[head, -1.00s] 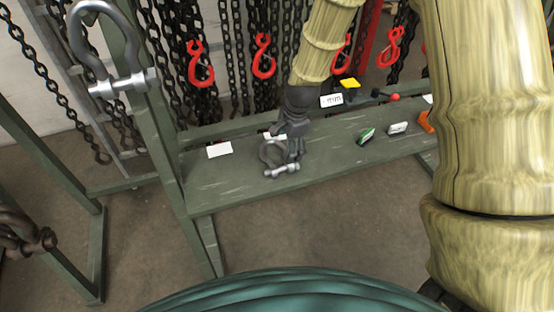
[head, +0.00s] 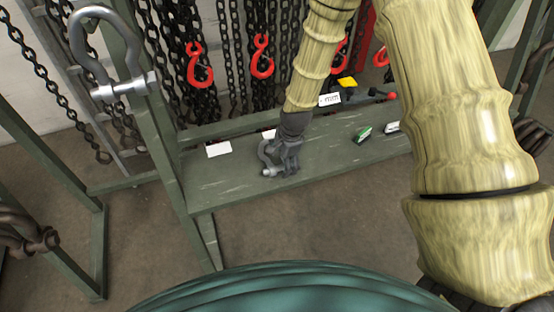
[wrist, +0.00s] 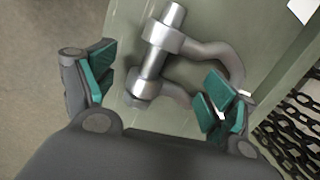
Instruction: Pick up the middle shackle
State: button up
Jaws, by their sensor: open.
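A grey bow shackle (head: 264,153) with a bright pin lies on the green bench shelf (head: 230,182). My gripper (head: 282,165) is right at it and hides its right part in the head view. In the wrist view the shackle (wrist: 205,50) lies beyond my open fingers (wrist: 160,82), with its pin (wrist: 152,62) between them. The right finger overlaps the bow in the picture; I cannot tell whether it touches. The left finger is apart from the pin. Nothing is held.
A large shackle (head: 88,48) hangs at the upper left, near the frame post. Rusty shackles (head: 30,240) show at the left edge. Red hooks (head: 262,58) and chains hang behind the shelf. A white card (head: 218,149) lies left of the shackle; a green-white item (head: 363,135) lies right.

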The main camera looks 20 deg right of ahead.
jog(key=shift+w+a+f, duration=0.1)
jog(key=shift+w+f, duration=0.05)
jog(key=shift+f, duration=0.7)
jog(key=c, duration=1.8)
jog(key=shift+r, duration=0.1)
jog(key=shift+c, duration=0.2)
